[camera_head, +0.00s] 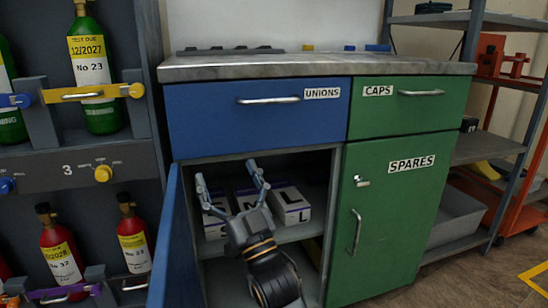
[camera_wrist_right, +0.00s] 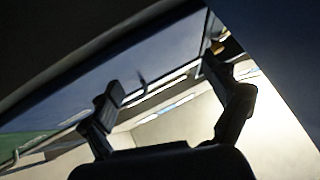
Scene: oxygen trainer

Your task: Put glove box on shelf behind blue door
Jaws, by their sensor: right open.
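My right gripper (camera_head: 227,174) is open and empty, with its fingers pointing up in front of the open cabinet bay. The blue door (camera_head: 172,255) stands open at the left of the bay. Inside, white and dark glove boxes sit on the shelf (camera_head: 302,233). The box marked L (camera_head: 291,205) is at the right. An M box and a box at the left (camera_head: 214,226) are partly hidden by my gripper. In the right wrist view both open fingers (camera_wrist_right: 161,82) show with nothing between them. My left gripper is not in view.
Above the bay is the shut blue UNIONS drawer (camera_head: 255,117). The shut green SPARES door (camera_head: 392,215) is to its right. A bottle rack (camera_head: 72,173) with several gas bottles stands to the left. The worktop (camera_head: 320,66) holds small items at its back.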

